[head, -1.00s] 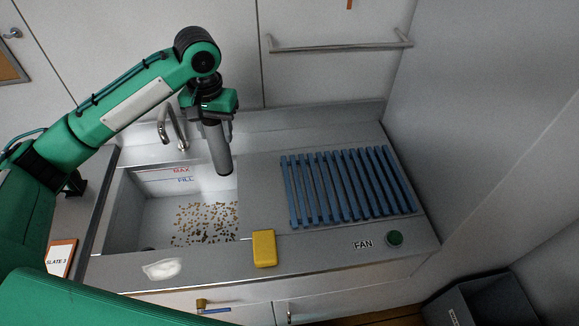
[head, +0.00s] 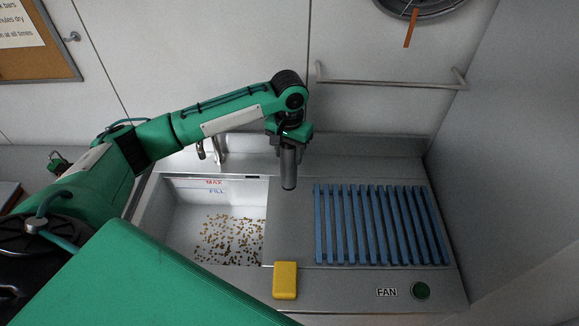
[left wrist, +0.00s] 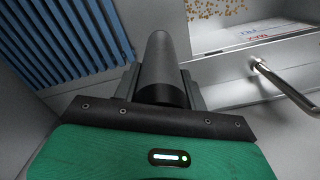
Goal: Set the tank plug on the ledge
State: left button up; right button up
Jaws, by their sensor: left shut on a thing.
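The tank plug, a dark grey cylinder (head: 289,170), hangs upright from my left gripper (head: 289,146), which is shut on it. In the left wrist view the plug (left wrist: 167,60) sits between the two fingers (left wrist: 160,88). The plug is over the bare steel ledge (head: 292,225) between the tank and the blue rack. I cannot tell exactly how far its lower end is above the steel. The open tank (head: 190,225) is to its left, with MAX and FILL marks and brown granules on its floor. My right gripper is not in view.
The blue slatted rack (head: 380,225) fills the right of the counter. A yellow block (head: 285,280) lies at the front edge by the tank. A tap (head: 218,150) stands behind the tank, and a rail (head: 390,83) crosses the wall.

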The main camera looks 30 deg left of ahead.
aim_at(289, 169)
pick_arm(q)
jog(key=shift+f+p, duration=0.65)
jog(key=shift+f, duration=2.9)
jog(key=o, duration=1.2)
jog(key=shift+f, duration=0.15)
jog(key=shift+r+b, duration=1.75)
jog(key=shift+r, duration=4.4)
